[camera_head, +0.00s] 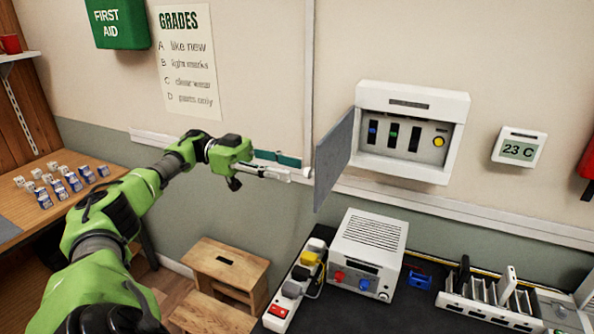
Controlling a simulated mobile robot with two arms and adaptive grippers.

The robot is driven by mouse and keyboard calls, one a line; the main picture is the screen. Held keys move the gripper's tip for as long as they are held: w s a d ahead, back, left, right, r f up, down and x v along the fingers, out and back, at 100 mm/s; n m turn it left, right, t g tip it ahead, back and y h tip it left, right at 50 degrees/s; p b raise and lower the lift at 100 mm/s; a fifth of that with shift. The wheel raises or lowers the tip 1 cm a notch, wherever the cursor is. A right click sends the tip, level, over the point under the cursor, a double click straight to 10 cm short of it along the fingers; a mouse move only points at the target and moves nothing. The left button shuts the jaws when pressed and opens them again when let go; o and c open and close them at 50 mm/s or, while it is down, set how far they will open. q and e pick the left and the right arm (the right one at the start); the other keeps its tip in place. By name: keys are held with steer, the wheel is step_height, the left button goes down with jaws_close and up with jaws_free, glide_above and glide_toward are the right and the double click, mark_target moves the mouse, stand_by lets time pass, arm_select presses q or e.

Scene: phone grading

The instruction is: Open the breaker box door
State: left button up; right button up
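The breaker box (411,130) is a white case on the wall, right of centre. Its grey door (335,158) is hinged on the left and stands swung out wide, so the dark switches and a yellow round button inside show. My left gripper (290,175) is left of the door, near its outer side, with a small gap that is hard to judge. It points right and nothing shows in it; its fingers are too small to tell open from shut. My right gripper is not in view.
Below the box, a dark bench holds a white power unit (368,250), a power strip (296,290) and a white rack (490,303). A thermostat (519,147) hangs right of the box. A wooden step stool (226,268) stands below my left arm.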

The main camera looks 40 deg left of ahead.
arm_select(q)
steer(key=shift+v, duration=1.65)
